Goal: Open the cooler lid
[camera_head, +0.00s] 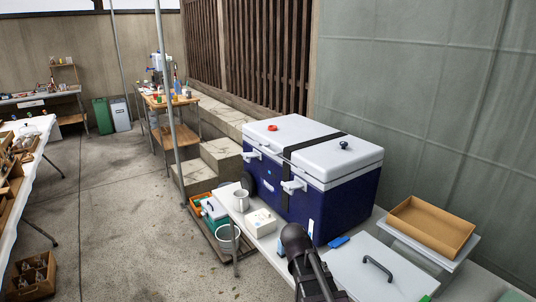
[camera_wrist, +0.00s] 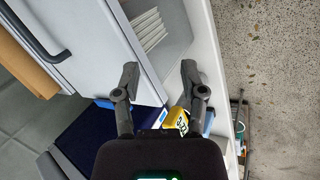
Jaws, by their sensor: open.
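The cooler (camera_head: 290,208) is a large dark blue box with a white lid (camera_head: 315,148), standing at the right on a light grey surface. The lid lies flat and closed. A black strap (camera_head: 312,143) crosses it, and white latches (camera_head: 293,186) sit on the front. A red ring and a dark knob (camera_head: 344,145) are on top. In the wrist view, part of the blue cooler (camera_wrist: 75,145) shows at the lower left. My gripper (camera_wrist: 160,82) is open with nothing between its fingertips. Part of my dark arm stands in front of the cooler in the head view.
A white panel (camera_head: 350,275) with a black handle (camera_head: 378,268) lies right of the cooler, near a cardboard tray (camera_head: 430,226). A white mug (camera_head: 241,200) and a white box (camera_head: 261,221) stand before the cooler. Concrete floor (camera_head: 120,220) is open at left.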

